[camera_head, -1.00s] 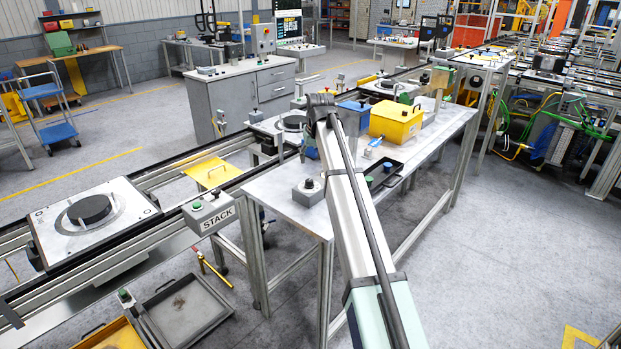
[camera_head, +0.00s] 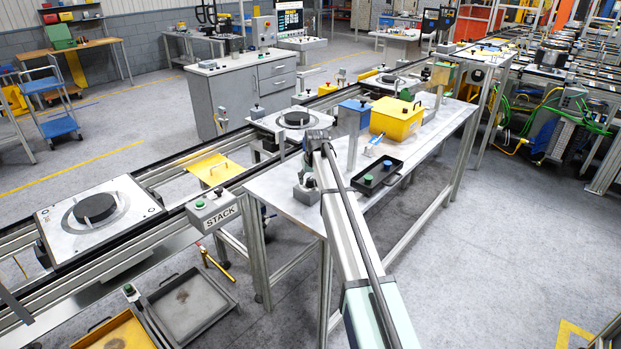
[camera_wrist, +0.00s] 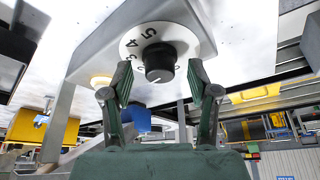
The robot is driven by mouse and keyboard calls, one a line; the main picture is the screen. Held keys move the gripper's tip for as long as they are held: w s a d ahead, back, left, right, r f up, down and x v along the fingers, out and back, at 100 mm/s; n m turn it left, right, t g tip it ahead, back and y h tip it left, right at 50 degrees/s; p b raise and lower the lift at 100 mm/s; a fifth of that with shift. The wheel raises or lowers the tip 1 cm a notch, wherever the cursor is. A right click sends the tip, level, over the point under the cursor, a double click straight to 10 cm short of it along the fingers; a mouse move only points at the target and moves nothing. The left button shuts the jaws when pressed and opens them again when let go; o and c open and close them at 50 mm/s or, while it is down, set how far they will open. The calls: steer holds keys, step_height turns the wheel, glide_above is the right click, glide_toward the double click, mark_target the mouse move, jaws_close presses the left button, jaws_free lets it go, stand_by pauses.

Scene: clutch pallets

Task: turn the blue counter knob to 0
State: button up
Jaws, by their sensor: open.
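A blue box (camera_head: 353,116), which looks like the blue counter, stands on a grey post on the workbench (camera_head: 285,200). No knob shows on it from this side. In the wrist view a round black knob (camera_wrist: 159,60) sits in the middle of a white dial (camera_wrist: 185,38) on a pale casing. The figures 5, 4 and 3 show on the dial; the pointer's setting cannot be read. My gripper (camera_wrist: 160,85) is open, with one finger on either side of the knob and gaps between.
A yellow bin (camera_head: 396,121) and a black tray (camera_head: 378,176) with a green item stand right of the blue box. A grey box (camera_head: 306,193) stands beside my arm on the bench. A conveyor with pallets runs behind.

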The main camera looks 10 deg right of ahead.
jaws_close()
steer(key=shift+n+b, duration=0.35)
steer(key=shift+n, duration=0.05)
steer(key=n+b, duration=0.1)
steer(key=n+y, duration=0.1)
steer(key=shift+d+f+n+b, duration=0.15)
steer(key=shift+n+b, duration=0.15)
steer(key=shift+b, duration=0.1)
steer(key=n+y+b, duration=0.1)
steer(key=n, duration=0.1)
steer(key=n+g+b, duration=0.1)
steer(key=n, duration=0.1)
steer(key=shift+w+n+y, duration=0.15)
steer(key=shift+n+y, duration=0.15)
steer(key=shift+y, duration=0.1)
steer(key=n+g+b, duration=0.1)
steer(key=n, duration=0.1)
steer(key=n+b, duration=0.1)
steer(key=n, duration=0.1)
steer(key=shift+d+g+y+b, duration=0.1)
steer(key=shift+g+y+b, duration=0.25)
steer(key=shift+g+y, duration=0.05)
steer(key=shift+n+g+b, duration=0.6)
steer(key=shift+n+b, duration=0.05)
steer(key=shift+n, duration=1.25)
